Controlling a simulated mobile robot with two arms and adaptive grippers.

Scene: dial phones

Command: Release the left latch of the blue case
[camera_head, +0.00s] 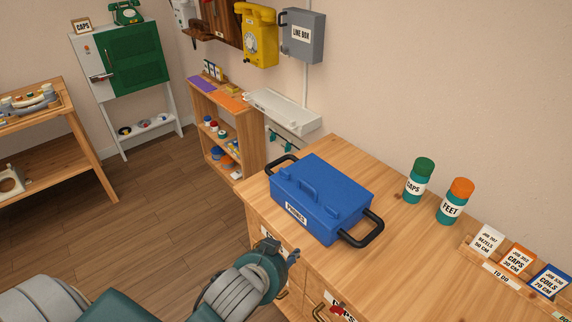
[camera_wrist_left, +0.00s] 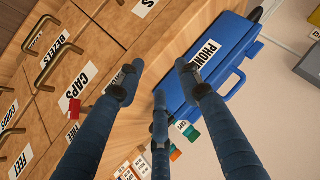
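The blue case (camera_head: 322,190) stands shut on the wooden counter, with a blue carrying handle, black side handles and a PHONES label (camera_head: 296,213) on its front. In the left wrist view the case (camera_wrist_left: 212,66) lies beyond my fingertips, its label partly showing. My left gripper (camera_head: 280,252) is in front of the counter's edge, below and apart from the case front. In the left wrist view my left gripper (camera_wrist_left: 158,84) has its three fingers spread, with nothing between them. My right gripper is not in view.
Labelled drawers (camera_wrist_left: 62,92) with metal handles are under the counter, close to my left fingers. The CAPS jar (camera_head: 418,180) and FEET jar (camera_head: 454,202) stand right of the case. Job cards (camera_head: 518,258) stand at the right. The counter between case and jars is clear.

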